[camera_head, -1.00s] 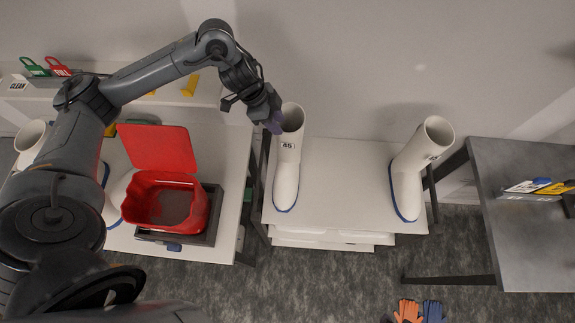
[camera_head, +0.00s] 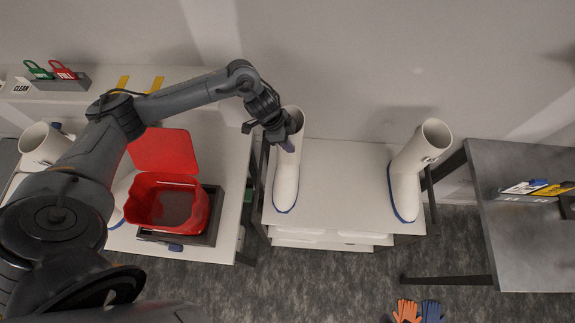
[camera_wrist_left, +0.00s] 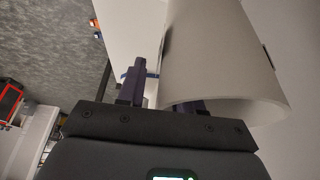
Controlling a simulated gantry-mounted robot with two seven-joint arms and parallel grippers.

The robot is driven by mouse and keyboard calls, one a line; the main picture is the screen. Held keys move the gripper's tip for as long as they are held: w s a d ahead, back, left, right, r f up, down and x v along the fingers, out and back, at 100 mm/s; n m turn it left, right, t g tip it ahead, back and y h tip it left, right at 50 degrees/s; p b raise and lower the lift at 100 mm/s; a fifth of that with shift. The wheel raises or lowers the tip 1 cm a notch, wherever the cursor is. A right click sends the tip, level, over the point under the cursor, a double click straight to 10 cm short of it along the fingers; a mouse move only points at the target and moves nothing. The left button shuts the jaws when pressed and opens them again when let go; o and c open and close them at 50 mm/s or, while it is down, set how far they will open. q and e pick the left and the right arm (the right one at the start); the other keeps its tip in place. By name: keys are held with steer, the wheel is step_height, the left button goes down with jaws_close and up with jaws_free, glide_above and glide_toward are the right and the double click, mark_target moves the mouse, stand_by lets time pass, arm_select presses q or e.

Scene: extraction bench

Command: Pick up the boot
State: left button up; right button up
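A white boot (camera_head: 286,185) with a blue sole edge stands upright on the white bench, toe toward the bench front. My left gripper (camera_head: 285,138) is at the top of its shaft. In the left wrist view the gripper (camera_wrist_left: 163,88) is open at the boot's (camera_wrist_left: 210,55) rim. One finger is outside the shaft with a gap to the wall; the other reaches into the opening, its tip hidden. A second white boot (camera_head: 404,185) stands on the same bench to the right. My right gripper is not in view.
A red open-lidded container (camera_head: 143,205) sits on a dark tray on the left bench. Another white boot (camera_head: 42,143) stands there, partly behind my arm. A grey table (camera_head: 530,235) is at right. The bench between the two boots is clear.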

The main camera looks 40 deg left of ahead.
arm_select(q)
steer(key=shift+f, duration=0.25)
jaws_close()
steer(key=shift+w+d+r, duration=0.1)
steer(key=shift+r, duration=0.05)
stand_by(1.2)
